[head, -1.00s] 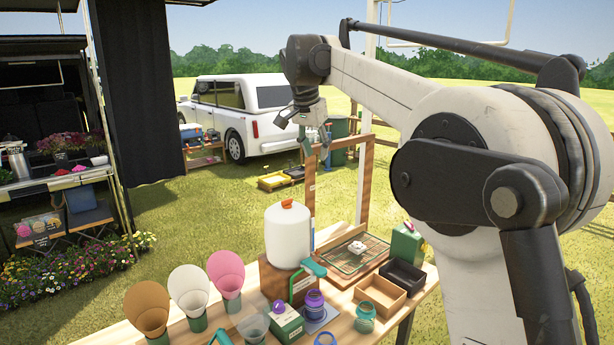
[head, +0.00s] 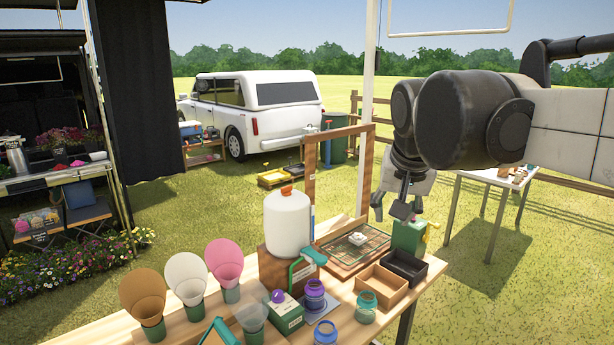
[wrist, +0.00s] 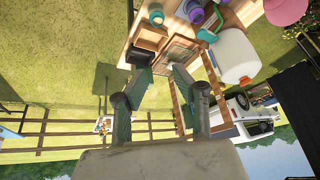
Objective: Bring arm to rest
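My gripper (head: 390,207) hangs from my arm in the head view, above and behind the right end of the wooden table (head: 180,325). In the wrist view my gripper (wrist: 160,75) has its two green-grey fingers spread apart with nothing between them.
The table holds a white jug (head: 288,225), a wire rack (head: 350,250), a brown tray (head: 380,288), a black tray (head: 405,267), jars and several cones. A wooden frame (head: 310,190) stands at the table's back. A second table (head: 490,180) stands at the right. Grass lies beyond.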

